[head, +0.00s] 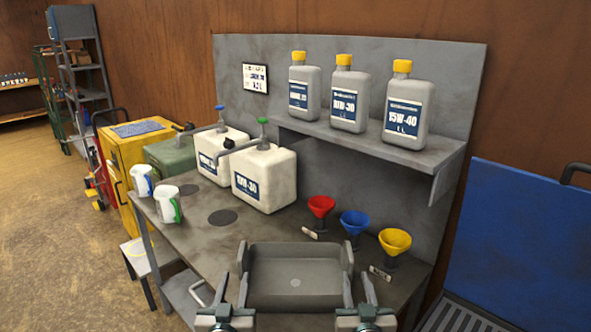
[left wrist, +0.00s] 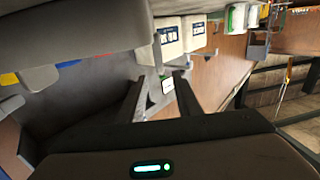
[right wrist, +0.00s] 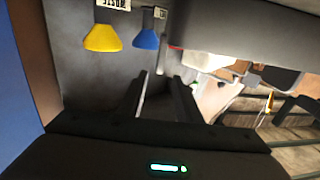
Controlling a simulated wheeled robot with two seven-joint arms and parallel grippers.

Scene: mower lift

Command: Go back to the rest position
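My left gripper (head: 232,276) and my right gripper (head: 357,278) are at the bottom of the head view, at the near left and right corners of a grey tray (head: 296,285). Both point away from the head camera. In the left wrist view, the fingers of my left gripper (left wrist: 161,78) stand apart with nothing gripped between them. In the right wrist view, the fingers of my right gripper (right wrist: 160,78) are also apart and empty. The tray has a raised handle at each side. I cannot tell whether any finger touches it.
The tray is at the front of a grey workbench (head: 190,235). Behind it stand red (head: 321,206), blue (head: 354,223) and yellow (head: 395,241) funnels. Bottles (head: 405,110) line the shelf. A blue panel (head: 520,240) is at right.

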